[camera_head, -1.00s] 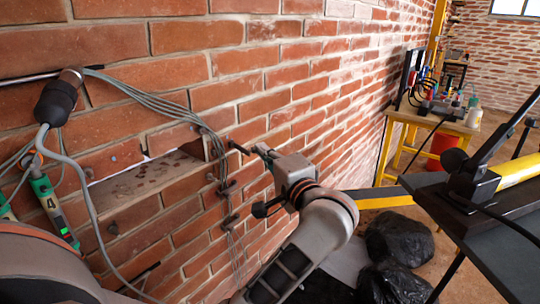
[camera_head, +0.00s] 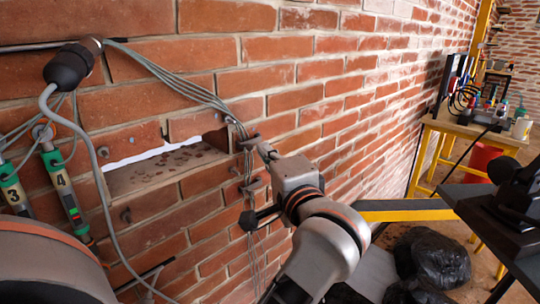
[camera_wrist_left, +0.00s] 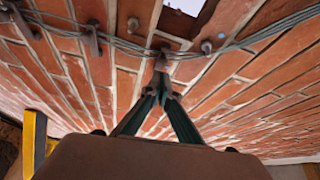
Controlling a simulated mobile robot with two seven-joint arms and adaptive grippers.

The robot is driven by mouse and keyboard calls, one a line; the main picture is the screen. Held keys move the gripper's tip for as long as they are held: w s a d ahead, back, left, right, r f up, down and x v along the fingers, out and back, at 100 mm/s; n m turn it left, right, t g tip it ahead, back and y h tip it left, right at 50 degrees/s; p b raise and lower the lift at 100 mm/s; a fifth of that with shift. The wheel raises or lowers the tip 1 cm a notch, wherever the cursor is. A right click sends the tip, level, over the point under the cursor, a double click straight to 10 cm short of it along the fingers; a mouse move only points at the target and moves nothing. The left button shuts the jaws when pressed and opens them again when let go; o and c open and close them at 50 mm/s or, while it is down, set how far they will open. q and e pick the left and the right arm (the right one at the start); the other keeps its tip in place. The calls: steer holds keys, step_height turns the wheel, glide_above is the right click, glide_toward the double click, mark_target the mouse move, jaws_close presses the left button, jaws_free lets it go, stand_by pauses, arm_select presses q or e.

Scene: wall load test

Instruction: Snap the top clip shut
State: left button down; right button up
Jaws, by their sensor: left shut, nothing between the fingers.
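The top clip (camera_head: 249,141) is a small dark metal clip on the brick wall, at the right end of the wall opening, where the grey cable bundle (camera_head: 190,88) bends downward. My left gripper (camera_head: 264,151) is shut and empty, its fingertips right at this clip. In the left wrist view the closed fingertips (camera_wrist_left: 160,64) meet at the cables and partly hide the clip; I cannot tell whether it is open or shut, or whether they touch it. Lower clips (camera_head: 252,187) sit along the hanging cables; two show in the wrist view (camera_wrist_left: 93,38).
A slot-like wall opening (camera_head: 165,168) lies left of the clip. A black connector (camera_head: 73,64) with a hanging cable and green numbered devices (camera_head: 62,190) are at left. Black bags (camera_head: 440,256) lie on the floor. A yellow-legged workbench (camera_head: 462,131) stands farther back at right.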

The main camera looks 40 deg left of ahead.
arm_select(q)
step_height(320, 180, up, 10)
arm_select(e)
steer(key=shift+d+f, duration=0.25)
steer(key=shift+d, duration=0.1)
stand_by(0.6)
